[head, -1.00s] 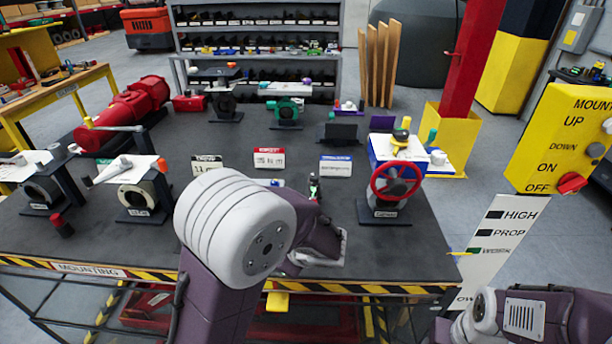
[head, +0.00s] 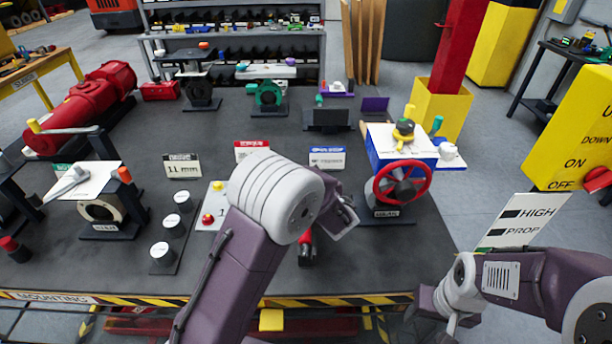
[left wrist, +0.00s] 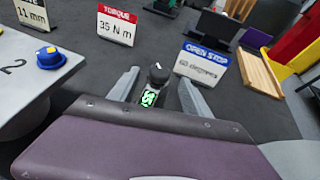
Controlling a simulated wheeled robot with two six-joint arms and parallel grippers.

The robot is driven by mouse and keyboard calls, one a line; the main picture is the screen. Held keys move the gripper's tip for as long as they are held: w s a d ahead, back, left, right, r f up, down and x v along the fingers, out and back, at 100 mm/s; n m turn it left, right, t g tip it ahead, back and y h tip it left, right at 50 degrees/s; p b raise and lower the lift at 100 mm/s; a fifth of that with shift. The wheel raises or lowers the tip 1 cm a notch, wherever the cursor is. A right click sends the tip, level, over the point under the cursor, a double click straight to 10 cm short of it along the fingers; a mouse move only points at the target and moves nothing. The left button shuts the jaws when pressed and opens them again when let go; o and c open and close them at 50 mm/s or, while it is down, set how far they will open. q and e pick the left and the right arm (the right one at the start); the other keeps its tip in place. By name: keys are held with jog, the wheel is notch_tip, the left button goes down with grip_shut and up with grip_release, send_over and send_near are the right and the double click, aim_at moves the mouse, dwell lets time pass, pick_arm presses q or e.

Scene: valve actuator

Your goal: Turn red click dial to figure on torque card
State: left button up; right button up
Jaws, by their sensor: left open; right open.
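The torque card (left wrist: 115,22) has a red header and reads 35 N m in the left wrist view; in the head view it (head: 250,150) stands behind my left arm. A small device with a black knob (left wrist: 158,73) and a lit green display (left wrist: 150,97) shows between my left fingers; its tilted figure is hard to read. In the head view a red and black part (head: 306,248) lies on the table beside my left arm. I cannot tell if the red is the dial. My left gripper (left wrist: 158,92) is open. My right gripper (head: 440,308) is open, low by the table's front edge.
A white and blue unit with a red handwheel (head: 402,182) stands at the right. The open stop card (left wrist: 204,68) and 11 mm card (head: 182,166) stand nearby. A white plate (head: 208,228) with buttons and several white-topped cylinders (head: 172,224) are left of my arm.

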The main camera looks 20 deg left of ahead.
pick_arm(q)
jog(key=x, duration=0.3)
jog(key=shift+f, duration=0.1)
grip_shut()
jog(key=m+h+b, duration=0.1)
jog(key=b, duration=0.2)
jog(key=shift+a+f+t, duration=0.15)
jog(key=shift+t, duration=0.15)
jog(key=shift+r, duration=0.25)
